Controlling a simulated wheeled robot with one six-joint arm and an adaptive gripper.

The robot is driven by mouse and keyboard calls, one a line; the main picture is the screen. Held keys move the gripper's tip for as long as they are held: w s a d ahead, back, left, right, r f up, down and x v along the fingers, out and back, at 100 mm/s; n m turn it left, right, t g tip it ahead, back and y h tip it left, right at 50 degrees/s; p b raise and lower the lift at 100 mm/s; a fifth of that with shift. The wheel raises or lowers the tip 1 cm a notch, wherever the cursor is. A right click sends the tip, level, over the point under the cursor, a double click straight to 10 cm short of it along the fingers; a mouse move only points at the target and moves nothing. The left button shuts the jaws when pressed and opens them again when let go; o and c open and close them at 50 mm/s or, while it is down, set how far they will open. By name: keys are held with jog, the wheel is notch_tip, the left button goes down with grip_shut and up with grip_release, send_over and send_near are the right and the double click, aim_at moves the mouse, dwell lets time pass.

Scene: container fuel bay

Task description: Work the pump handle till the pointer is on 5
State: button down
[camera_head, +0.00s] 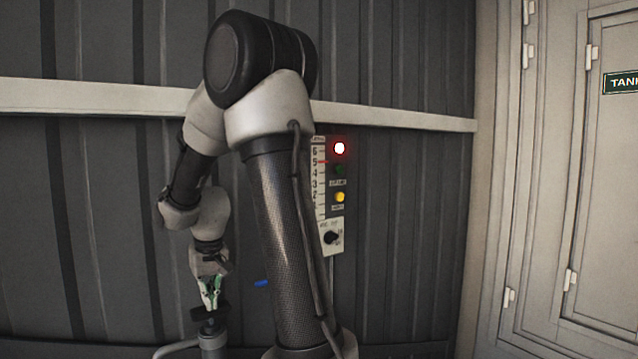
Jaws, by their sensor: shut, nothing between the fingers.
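My gripper (210,294), with green fingers, is shut and empty, pointing down at the lower left. It is just above or at the dark top of a grey pump-like post (212,340); I cannot tell whether they touch. A small blue piece (262,283) shows to the right of my gripper; whether it is the pump handle's grip is unclear. The white gauge scale (317,185) on the wall is partly hidden by my arm. Its figures 6 down to 2 show, with a red line near 5. I cannot make out a separate pointer.
Beside the scale are a lit red lamp (339,148), a dark green lamp (339,170) and a lit yellow lamp (340,197). Below is a plate with a black knob (331,238). A pale rail (400,117) crosses the wall. A pale door (605,200) stands right.

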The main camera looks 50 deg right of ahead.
notch_tip(320, 180, up, 12)
dwell(0.6)
jog(key=shift+s+r, duration=0.1)
dwell(1.0)
jog(key=s+a+n+t, duration=0.1)
jog(key=s+a, duration=0.1)
jog(key=s, duration=0.9)
jog(key=s+a+f+n+t, duration=0.1)
jog(key=s+a+n, duration=0.1)
jog(key=s, duration=1)
jog(key=shift+s+a+y, duration=0.2)
jog(key=shift+a+y, duration=0.1)
jog(key=shift+a, duration=0.25)
